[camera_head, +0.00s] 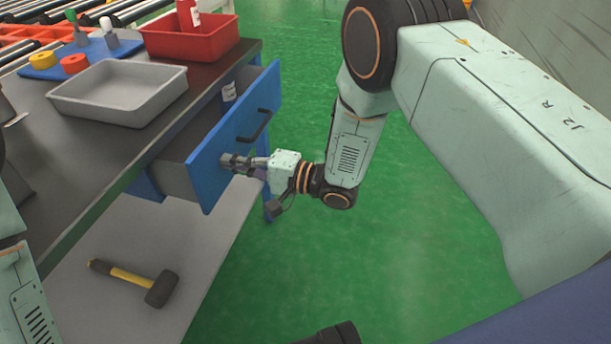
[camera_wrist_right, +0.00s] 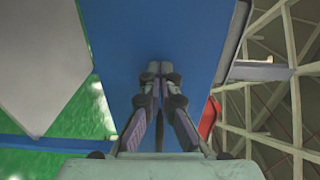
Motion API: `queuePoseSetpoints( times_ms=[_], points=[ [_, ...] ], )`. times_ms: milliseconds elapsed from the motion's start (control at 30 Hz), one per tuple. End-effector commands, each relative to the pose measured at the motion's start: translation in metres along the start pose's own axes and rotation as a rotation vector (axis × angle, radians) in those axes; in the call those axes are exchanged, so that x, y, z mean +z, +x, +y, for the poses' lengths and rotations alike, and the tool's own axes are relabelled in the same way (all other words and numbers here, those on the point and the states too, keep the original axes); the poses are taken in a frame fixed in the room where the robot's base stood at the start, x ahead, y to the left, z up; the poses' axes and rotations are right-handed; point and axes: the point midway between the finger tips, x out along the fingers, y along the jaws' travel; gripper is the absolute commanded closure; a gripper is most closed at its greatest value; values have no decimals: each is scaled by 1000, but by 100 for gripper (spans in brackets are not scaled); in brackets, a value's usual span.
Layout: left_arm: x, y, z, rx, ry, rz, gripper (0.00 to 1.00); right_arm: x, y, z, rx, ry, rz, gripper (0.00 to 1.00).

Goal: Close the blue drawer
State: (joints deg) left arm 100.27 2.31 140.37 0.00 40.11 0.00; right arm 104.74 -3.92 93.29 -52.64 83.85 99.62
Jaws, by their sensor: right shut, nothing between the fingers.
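The blue drawer (camera_head: 213,158) is pulled out from under the dark workbench top, with its blue front standing away from the bench. A black handle (camera_head: 258,126) sits on its front. My right gripper (camera_head: 228,161) is shut and empty, with its fingertips at the drawer front, below and left of the handle. In the right wrist view the shut fingertips (camera_wrist_right: 160,68) point at the blue drawer front (camera_wrist_right: 120,50) and look to be touching or very close to it. My left gripper is not in view.
A grey tray (camera_head: 75,103), a red bin (camera_head: 205,40) and a blue holder (camera_head: 42,72) stand on the workbench (camera_head: 85,165). A mallet (camera_head: 158,288) lies on the lower shelf (camera_head: 100,320). Green floor (camera_head: 400,230) is open to the right of the drawer.

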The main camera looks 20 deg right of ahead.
Motion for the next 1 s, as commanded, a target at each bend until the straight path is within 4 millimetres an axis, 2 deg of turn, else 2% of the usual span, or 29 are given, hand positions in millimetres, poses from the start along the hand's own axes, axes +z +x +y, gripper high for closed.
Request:
queuePoseSetpoints(
  times_ms=[200,500,700,1000],
  points=[
    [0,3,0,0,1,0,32,1,35,1,-1,-1,-2,100],
    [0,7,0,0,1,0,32,0,72,1,-1,-1,0,100],
    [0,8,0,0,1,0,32,0,85,1,0,0,0,100],
    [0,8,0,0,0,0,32,0,92,0,0,0,0,100]
  ],
)
